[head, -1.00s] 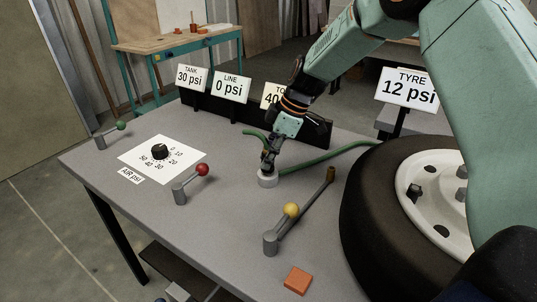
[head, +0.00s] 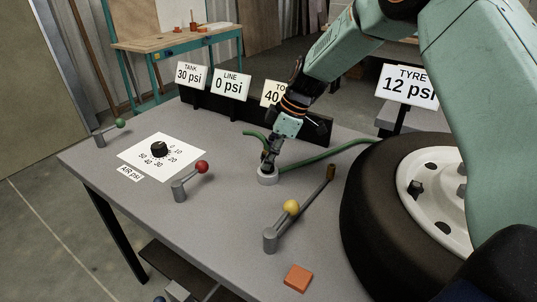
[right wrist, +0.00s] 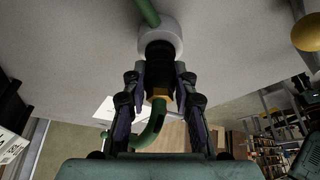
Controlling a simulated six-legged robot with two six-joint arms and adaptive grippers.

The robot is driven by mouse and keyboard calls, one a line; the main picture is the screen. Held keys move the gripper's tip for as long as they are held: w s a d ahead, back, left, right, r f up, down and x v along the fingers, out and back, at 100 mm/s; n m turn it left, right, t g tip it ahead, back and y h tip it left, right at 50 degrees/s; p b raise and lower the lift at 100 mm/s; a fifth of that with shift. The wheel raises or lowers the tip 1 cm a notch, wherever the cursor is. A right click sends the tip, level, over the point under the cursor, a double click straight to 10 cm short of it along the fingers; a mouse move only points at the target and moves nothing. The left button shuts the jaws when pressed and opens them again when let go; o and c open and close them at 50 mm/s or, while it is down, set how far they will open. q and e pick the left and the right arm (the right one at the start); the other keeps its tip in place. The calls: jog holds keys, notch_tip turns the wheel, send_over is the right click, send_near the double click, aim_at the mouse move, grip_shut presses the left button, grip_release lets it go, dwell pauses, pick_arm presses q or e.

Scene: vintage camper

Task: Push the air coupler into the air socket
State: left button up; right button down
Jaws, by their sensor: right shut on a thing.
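My right gripper (head: 268,166) is shut on the air coupler, pointing down over the table. In the right wrist view, the air coupler (right wrist: 159,68) is a dark cylinder with a brass hex collar and a green hose curving off its back. It sits between the two fingers of my right gripper (right wrist: 159,78). The air socket (head: 267,181) is a short, pale round piece on the table. It also shows in the right wrist view (right wrist: 160,36), where the coupler's front end meets it. I cannot tell how deep the coupler sits. My left gripper is not in view.
Red (head: 201,167), yellow (head: 291,207) and green (head: 120,123) knobbed levers stand on the table. A pressure dial (head: 159,149) lies left, and the wheel (head: 385,220) is close on the right. The LINE sign (head: 231,87) reads 0 psi. An orange block (head: 298,278) lies at the front.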

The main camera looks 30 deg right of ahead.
jog(key=shift+f, duration=0.15)
jog(key=c, duration=1)
grip_release()
jog(key=v, duration=1.2)
